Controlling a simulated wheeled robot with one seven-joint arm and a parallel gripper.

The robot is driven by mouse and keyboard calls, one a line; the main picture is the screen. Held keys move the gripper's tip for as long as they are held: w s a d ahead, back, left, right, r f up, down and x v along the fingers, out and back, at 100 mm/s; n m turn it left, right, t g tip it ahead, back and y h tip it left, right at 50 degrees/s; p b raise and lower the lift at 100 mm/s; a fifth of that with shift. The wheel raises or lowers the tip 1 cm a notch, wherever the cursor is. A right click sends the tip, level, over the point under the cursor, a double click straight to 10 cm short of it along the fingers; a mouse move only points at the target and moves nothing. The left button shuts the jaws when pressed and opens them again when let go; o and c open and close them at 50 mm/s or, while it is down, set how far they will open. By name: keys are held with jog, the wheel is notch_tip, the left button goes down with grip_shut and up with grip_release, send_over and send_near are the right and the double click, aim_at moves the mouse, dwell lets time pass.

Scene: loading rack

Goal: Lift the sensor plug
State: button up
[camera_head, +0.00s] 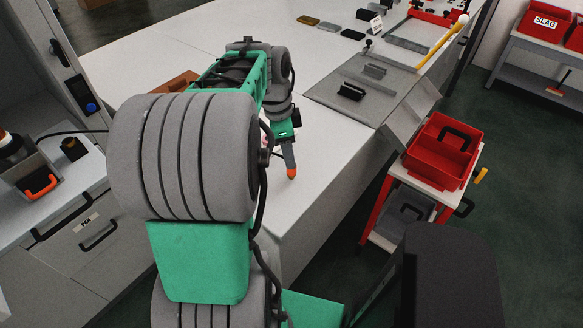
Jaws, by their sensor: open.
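I cannot pick out the sensor plug with certainty. A black cable (72,132) runs from the grey bin at the left and passes behind my arm, so its far end is hidden. A small dark block with a brownish part (73,148) stands on the left counter beside that bin. My gripper (288,168) is open, over the white table right of my arm's large grey joint. One orange fingertip points down close to the tabletop; the rest of the gripper is mostly hidden by my arm. I see nothing held at the visible tip.
A brown block (176,82) lies partly behind my arm. A grey plate (362,88) with black handles is on the table's right. A red tray (443,152) sits on a cart beyond its edge. White tabletop (325,150) near my gripper is clear.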

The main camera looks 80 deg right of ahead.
aim_at(292, 171)
jog(key=f, duration=0.2)
jog(key=f+p, duration=0.1)
jog(key=f, duration=0.3)
jog(key=shift+s+d+f, duration=0.35)
jog(key=shift+d+f, duration=0.05)
grip_shut()
